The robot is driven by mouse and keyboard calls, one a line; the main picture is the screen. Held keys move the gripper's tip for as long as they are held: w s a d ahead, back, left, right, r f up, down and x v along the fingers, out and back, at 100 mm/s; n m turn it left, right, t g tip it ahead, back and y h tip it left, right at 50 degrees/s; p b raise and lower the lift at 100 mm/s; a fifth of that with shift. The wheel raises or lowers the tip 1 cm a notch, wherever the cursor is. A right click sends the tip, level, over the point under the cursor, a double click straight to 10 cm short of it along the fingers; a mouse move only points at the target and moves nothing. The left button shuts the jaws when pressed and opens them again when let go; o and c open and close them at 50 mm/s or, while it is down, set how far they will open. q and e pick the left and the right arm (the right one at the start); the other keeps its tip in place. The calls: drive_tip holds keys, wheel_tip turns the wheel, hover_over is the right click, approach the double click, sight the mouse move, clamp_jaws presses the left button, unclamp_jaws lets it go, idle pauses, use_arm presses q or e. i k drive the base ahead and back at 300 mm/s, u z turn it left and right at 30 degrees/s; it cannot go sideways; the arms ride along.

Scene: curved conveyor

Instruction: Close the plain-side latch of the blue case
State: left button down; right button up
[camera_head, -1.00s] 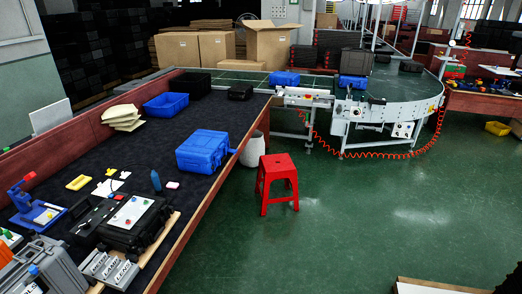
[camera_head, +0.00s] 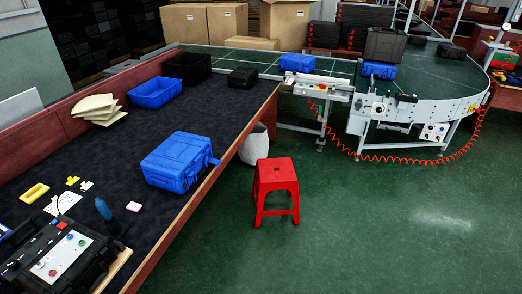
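The blue case (camera_head: 178,160) lies on the dark mat of the long workbench (camera_head: 110,148), near the bench's right edge. Its lid looks down. A small blue part (camera_head: 214,163) sticks out at its right side, over the bench edge; I cannot tell whether this is an open latch. The side with the plain latch cannot be made out at this distance. Neither of my grippers is in view.
A red stool (camera_head: 275,190) stands on the green floor right of the bench. A black case with a control panel (camera_head: 62,255) is at the lower left. A blue bin (camera_head: 156,92) sits farther back. The curved conveyor (camera_head: 430,98) carries more cases. Floor at right is clear.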

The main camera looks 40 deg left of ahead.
sight(213, 161)
drive_tip(key=u, duration=0.15)
drive_tip(key=i, duration=1.2)
drive_tip(key=u, duration=1.4)
drive_tip(key=i, duration=0.85)
drive_tip(key=u, duration=0.85)
